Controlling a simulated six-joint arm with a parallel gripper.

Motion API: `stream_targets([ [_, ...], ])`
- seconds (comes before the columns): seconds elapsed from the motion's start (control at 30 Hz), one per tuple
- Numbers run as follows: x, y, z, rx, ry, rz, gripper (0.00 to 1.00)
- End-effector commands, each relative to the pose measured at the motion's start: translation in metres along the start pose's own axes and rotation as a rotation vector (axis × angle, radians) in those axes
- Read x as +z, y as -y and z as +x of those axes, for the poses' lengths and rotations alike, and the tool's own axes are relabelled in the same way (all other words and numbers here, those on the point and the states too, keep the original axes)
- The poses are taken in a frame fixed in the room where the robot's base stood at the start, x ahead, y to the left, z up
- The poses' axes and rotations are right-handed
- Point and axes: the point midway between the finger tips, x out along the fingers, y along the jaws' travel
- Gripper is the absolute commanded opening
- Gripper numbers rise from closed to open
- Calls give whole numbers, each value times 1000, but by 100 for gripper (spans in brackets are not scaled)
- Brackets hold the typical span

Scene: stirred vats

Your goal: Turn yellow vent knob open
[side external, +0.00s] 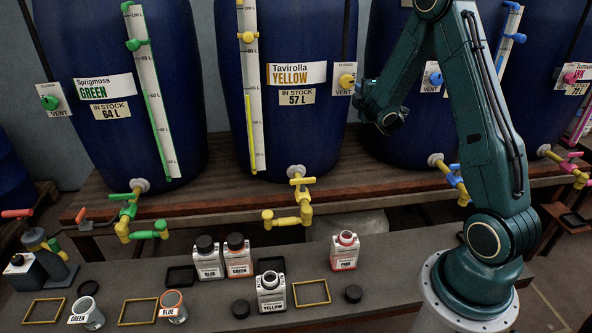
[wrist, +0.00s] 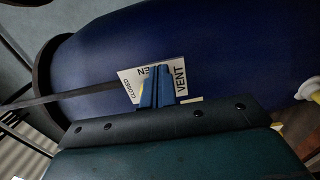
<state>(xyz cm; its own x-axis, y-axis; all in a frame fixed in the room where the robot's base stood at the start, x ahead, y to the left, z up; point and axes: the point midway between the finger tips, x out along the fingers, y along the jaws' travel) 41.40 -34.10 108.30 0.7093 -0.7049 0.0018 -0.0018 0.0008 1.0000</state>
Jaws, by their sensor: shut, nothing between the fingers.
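The yellow vent knob (side external: 346,81) sits on a white plate marked VENT on the right side of the blue vat (side external: 225,110) labelled Tavirolla YELLOW. My gripper (side external: 359,87) is just to the right of the knob in the side view. Whether it touches the knob cannot be told. In the wrist view, my gripper's blue fingers (wrist: 156,84) are together, in front of the vent plate (wrist: 183,76) and hiding most of the knob. A bit of yellow shows beside them. The word CLOSED is readable at the plate's left; the knob's setting is hard to tell.
A green vent knob (side external: 50,102) and a blue vent knob (side external: 436,78) sit on neighbouring vats. A yellow tap (side external: 293,205) is below the yellow vat. Several bottles, including one labelled YELLOW (side external: 271,294), stand on the lower bench.

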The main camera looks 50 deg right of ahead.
Motion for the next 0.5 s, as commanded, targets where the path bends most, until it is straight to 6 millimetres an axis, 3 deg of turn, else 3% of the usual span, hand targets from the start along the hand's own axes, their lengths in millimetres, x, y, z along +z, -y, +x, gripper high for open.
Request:
stream_targets([
  [0.5, 2, 0, -15, -12, 9, 0, 0],
])
